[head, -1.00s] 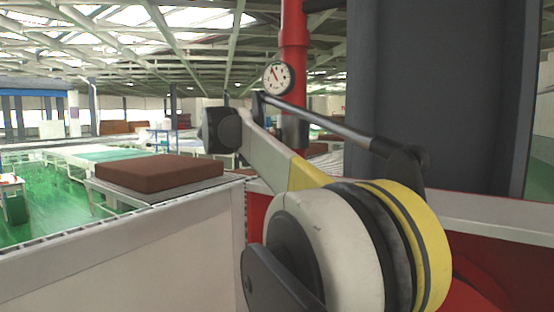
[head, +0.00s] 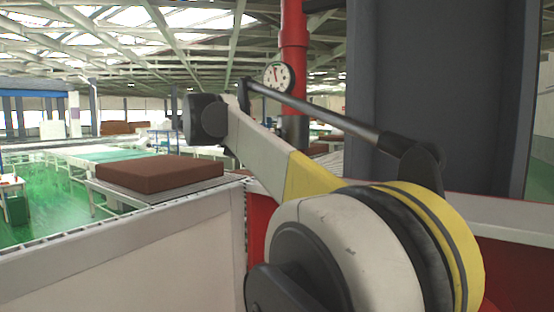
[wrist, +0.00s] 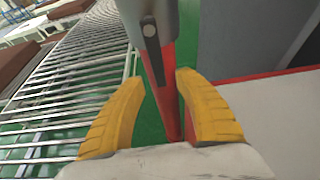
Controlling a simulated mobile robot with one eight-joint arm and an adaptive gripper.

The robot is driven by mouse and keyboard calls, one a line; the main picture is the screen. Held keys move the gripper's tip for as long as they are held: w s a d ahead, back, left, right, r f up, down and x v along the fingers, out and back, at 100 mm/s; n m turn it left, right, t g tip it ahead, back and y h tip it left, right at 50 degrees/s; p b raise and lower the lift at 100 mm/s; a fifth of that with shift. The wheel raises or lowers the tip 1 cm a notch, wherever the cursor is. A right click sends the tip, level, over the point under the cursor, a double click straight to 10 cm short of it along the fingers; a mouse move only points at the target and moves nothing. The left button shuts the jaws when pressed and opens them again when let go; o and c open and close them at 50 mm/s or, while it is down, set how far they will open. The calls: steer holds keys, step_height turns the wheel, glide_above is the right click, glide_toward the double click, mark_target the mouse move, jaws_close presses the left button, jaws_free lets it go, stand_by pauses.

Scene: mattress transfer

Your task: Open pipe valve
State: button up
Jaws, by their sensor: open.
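A red vertical pipe (head: 293,30) with a round white gauge (head: 278,77) stands behind my arm in the head view. In the wrist view the red pipe (wrist: 167,100) runs down the middle. A grey valve body (wrist: 170,15) sits on it, with a dark lever (wrist: 153,48) hanging along its front. My gripper (wrist: 160,82) is open, its yellow fingers to the left and right of the pipe in the picture. The lever's lower end shows near the gap between the fingertips. Contact cannot be told. My arm hides the gripper in the head view.
A metal roller conveyor (wrist: 65,90) lies left in the wrist view. A brown mattress block (head: 160,173) lies on a conveyor at the left in the head view. A large dark column (head: 440,90) and a red-edged white panel (wrist: 275,115) stand to the right.

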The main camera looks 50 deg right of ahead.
steer(key=v, duration=0.6)
steer(key=shift+a, duration=0.2)
